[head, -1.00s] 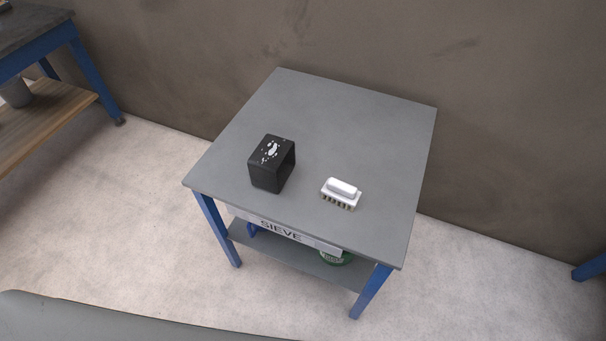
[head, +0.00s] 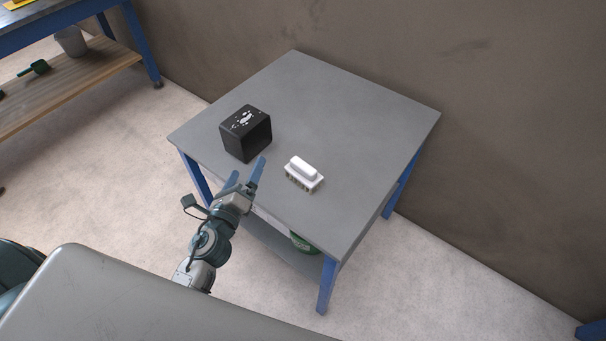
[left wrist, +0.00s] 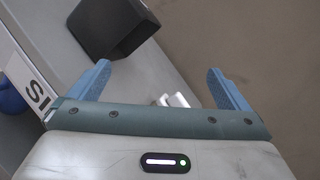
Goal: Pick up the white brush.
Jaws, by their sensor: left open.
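The white brush (head: 304,173) lies on the grey table top (head: 345,130), bristles down, near the front edge. My left gripper (head: 247,175) is open and empty at the table's front edge, left of the brush and apart from it. In the left wrist view, the two blue fingers (left wrist: 160,80) are spread wide, and a small part of the white brush (left wrist: 174,100) shows between them, low down and mostly hidden by the gripper body. My right gripper is not in view.
A black box-shaped holder (head: 246,134) with white marks stands left of the brush, close beyond my left fingers; it also shows in the left wrist view (left wrist: 112,28). A green object (head: 303,243) sits on the lower shelf. The table's back and right are clear.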

